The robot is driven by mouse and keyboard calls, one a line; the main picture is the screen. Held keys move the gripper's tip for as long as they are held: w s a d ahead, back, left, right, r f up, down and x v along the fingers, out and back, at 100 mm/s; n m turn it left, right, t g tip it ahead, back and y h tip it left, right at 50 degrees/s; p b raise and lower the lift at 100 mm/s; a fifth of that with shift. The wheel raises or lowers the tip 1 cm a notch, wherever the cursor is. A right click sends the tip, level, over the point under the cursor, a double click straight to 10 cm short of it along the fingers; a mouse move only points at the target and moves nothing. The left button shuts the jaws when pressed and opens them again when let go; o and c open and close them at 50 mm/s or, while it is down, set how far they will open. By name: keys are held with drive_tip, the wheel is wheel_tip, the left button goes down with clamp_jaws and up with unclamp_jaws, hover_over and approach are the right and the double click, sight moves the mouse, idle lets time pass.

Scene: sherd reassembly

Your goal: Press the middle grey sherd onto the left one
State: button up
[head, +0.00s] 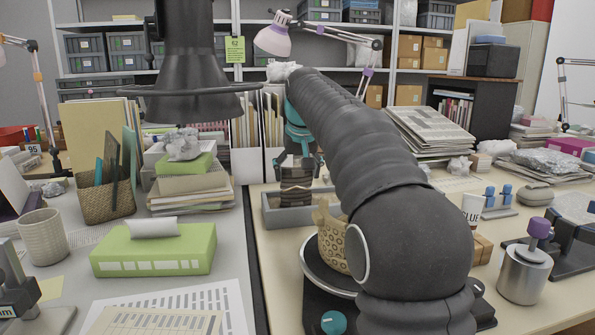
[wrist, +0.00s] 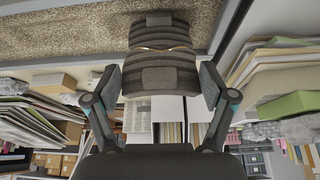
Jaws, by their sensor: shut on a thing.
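My gripper (head: 298,166) is shut on a grey, dark-striped sherd (wrist: 160,77), with one finger on each side of it in the wrist view. Another grey striped sherd (wrist: 160,31) stands in the sand of a grey tray (head: 272,220), directly in line with the held one. Their edges meet or nearly meet along a thin pale tan seam; I cannot tell whether they touch all along it. In the head view the striped sherds (head: 296,190) show as one stack below my gripper. No third grey sherd can be made out.
A beige perforated pot (head: 332,252) stands on a dark turntable close in front of the tray, partly hidden by my arm. A glue cup (head: 472,209) is to the right. A green box (head: 153,250) and a cup (head: 44,237) are on the left table.

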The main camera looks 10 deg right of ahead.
drive_tip(key=shift+w+f+p, duration=0.15)
drive_tip(key=shift+w+p, duration=0.2)
drive_tip(key=shift+p, duration=0.1)
idle(0.6)
drive_tip(key=shift+f, duration=0.4)
idle(1.7)
drive_tip(key=o, duration=0.7)
drive_tip(key=v, duration=1.2)
